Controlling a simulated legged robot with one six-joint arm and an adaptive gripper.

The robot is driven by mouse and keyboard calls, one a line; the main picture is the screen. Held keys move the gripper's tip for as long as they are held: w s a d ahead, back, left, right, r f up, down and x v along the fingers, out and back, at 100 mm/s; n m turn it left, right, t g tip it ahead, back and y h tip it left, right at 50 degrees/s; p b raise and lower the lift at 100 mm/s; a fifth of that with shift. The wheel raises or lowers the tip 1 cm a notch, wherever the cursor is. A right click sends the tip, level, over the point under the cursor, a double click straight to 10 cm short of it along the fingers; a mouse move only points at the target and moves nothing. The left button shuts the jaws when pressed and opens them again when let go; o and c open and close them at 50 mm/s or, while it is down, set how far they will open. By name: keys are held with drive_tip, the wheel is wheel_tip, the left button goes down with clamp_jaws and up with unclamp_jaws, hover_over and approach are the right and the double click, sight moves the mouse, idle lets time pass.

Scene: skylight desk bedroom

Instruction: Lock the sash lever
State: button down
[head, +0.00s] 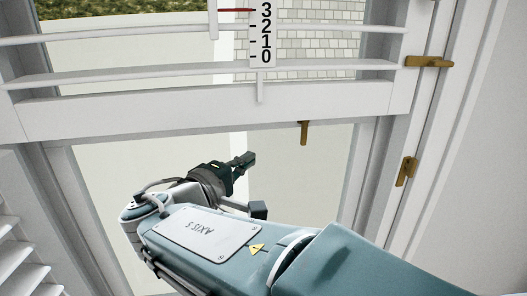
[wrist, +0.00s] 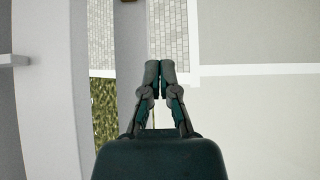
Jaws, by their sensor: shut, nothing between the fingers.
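Three brass fittings show at the window in the head view; I cannot tell for certain which is the sash lever. One small brass lever (head: 304,132) hangs down just below the white cross rail. A brass handle (head: 429,61) lies level on the right frame, and another brass fitting (head: 406,171) stands upright lower on that frame. My gripper (head: 245,160) is shut and empty, left of and below the hanging lever and apart from it. In the wrist view my gripper's fingertips (wrist: 160,68) meet. A small brass piece (wrist: 127,1) is cut off at the top edge there.
The white cross rail (head: 200,106) and thinner bars cross the window above my arm. A scale with numbers (head: 263,35) hangs at the top. White slatted shutters (head: 22,250) stand at the lower left. A plain wall (head: 490,150) is at the right.

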sight(304, 129)
drive_tip(key=x, duration=0.8)
drive_tip(key=shift+w, duration=0.1)
drive_tip(key=d, duration=0.1)
drive_tip(key=w+d, duration=0.1)
drive_tip(key=d, duration=0.1)
drive_tip(key=shift+d, duration=0.15)
drive_tip(key=shift+w+d, duration=0.15)
drive_tip(key=shift+d, duration=0.35)
drive_tip(key=shift+a+f, duration=0.1)
drive_tip(key=shift+a, duration=0.05)
